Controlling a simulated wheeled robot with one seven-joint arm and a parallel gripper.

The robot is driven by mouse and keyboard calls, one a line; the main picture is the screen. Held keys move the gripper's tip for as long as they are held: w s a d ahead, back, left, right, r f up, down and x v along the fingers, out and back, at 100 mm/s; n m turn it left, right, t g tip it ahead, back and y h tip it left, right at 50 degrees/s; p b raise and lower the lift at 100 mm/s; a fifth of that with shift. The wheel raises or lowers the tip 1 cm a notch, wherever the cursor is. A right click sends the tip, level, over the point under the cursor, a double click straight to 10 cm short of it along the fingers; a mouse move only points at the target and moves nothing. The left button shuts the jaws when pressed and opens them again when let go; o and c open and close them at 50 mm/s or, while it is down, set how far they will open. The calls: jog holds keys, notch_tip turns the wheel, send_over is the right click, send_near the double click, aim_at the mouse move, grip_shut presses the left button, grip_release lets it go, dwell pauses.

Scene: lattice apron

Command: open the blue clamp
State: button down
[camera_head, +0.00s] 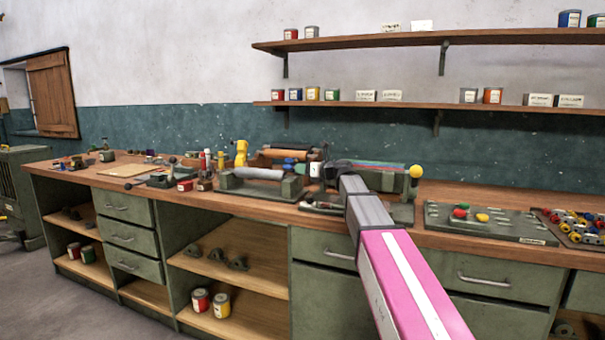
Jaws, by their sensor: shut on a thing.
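My gripper (338,170) is at the far end of my pink and grey arm, over the workbench. It is shut on a small part that the arm and gripper mostly hide. It is at the left end of a grey-green bench device (402,183) with coloured strips along its top and a yellow knob at its right end. I cannot clearly make out the blue clamp.
The wooden workbench (150,195) is crowded left of my gripper with small tools, tins and a yellow bottle (241,152). To the right are a grey board (500,228) with coloured knobs and a tray of coloured parts (575,225). Two wall shelves (480,40) hang above.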

jog(key=c, duration=0.9)
grip_release()
jog(key=v, duration=1)
jog(key=shift+s+d, duration=0.2)
jog(key=shift+d, duration=0.15)
